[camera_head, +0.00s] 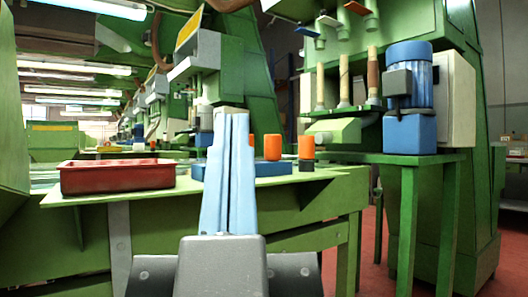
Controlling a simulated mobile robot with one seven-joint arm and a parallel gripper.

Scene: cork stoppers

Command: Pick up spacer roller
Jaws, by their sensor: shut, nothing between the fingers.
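Two orange cylinders that look like rollers stand upright on the right part of the green bench. One orange cylinder (272,147) is at the blue tray. The other orange cylinder (307,147) is farther right, above a short dark piece (306,165). A sliver of orange also shows just right of my fingers. I cannot tell which one is the spacer roller. My gripper (231,110) points forward at the middle of the view, left of the cylinders. Its long pale-blue fingers are together and empty, and they hide part of the bench and tray.
A red tray (118,177) stands on the green bench (180,186) at the left. A blue tray (262,169) lies behind my fingers. At the right, a green stand (383,158) carries a blue motor (409,90) and machine parts. Red floor shows at the right.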

